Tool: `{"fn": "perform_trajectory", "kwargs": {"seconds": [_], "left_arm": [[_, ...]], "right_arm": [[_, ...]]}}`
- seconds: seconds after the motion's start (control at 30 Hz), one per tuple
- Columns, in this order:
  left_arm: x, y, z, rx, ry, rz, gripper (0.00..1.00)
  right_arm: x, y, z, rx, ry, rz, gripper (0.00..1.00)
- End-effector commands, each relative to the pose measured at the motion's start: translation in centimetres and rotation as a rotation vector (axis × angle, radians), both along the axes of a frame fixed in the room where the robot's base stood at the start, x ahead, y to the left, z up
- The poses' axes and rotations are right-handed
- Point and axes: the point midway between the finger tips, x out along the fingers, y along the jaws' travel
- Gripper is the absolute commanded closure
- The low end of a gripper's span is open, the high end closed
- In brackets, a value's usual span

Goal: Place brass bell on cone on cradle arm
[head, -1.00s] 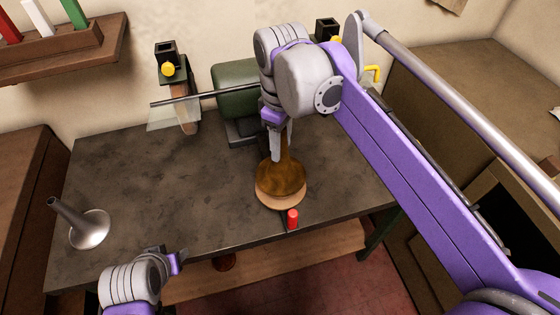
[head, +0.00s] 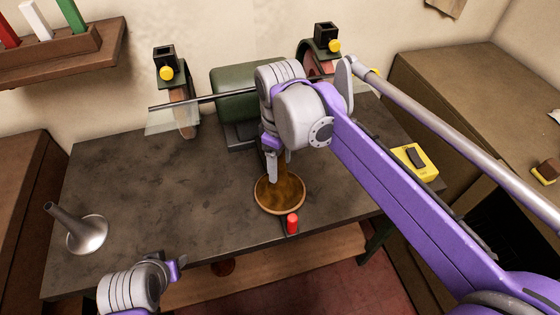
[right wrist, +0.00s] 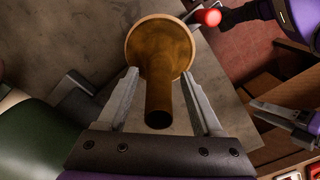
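The brass bell (head: 280,190) is upright, flare down and narrow tube up, over a tan round support at the bench's front edge. A thin tan rim shows around the flare; any cone inside is hidden. My right gripper (head: 278,178) is around the bell from above. In the right wrist view its fingers (right wrist: 161,76) flank the bell (right wrist: 160,65), with gaps beside the tube. The cradle arm shows only as a dark piece with a red knob (head: 292,223). My left gripper (head: 178,268) is empty, low at the left; its prongs look apart in the right wrist view (right wrist: 253,109).
A silver flared piece (head: 87,234) stands at the bench's left. A green machine (head: 235,92) with a long dark rod (head: 200,100) is at the back. A yellow box (head: 415,162) lies on the right. The bench's left middle (head: 160,180) is clear.

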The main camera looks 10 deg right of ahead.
Motion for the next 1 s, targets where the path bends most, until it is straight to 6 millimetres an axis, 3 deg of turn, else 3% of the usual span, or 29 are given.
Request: {"fn": "perform_trajectory", "kwargs": {"seconds": [0.27,0.43,0.8,1.0], "left_arm": [[0.0,0.0,0.0,0.000,0.000,0.000,0.50],[0.2,0.0,0.4,0.000,-0.003,0.000,0.50],[0.5,0.0,1.2,0.000,-0.010,0.000,0.50],[0.7,0.0,1.5,0.000,-0.013,0.000,0.50]], "right_arm": [[0.0,0.0,0.1,0.000,0.000,0.000,0.26],[0.0,0.0,1.1,0.000,0.000,0.000,0.26],[0.0,0.0,8.7,0.000,-0.001,0.000,0.26],[0.0,0.0,11.6,0.001,-0.001,0.000,0.26]]}}
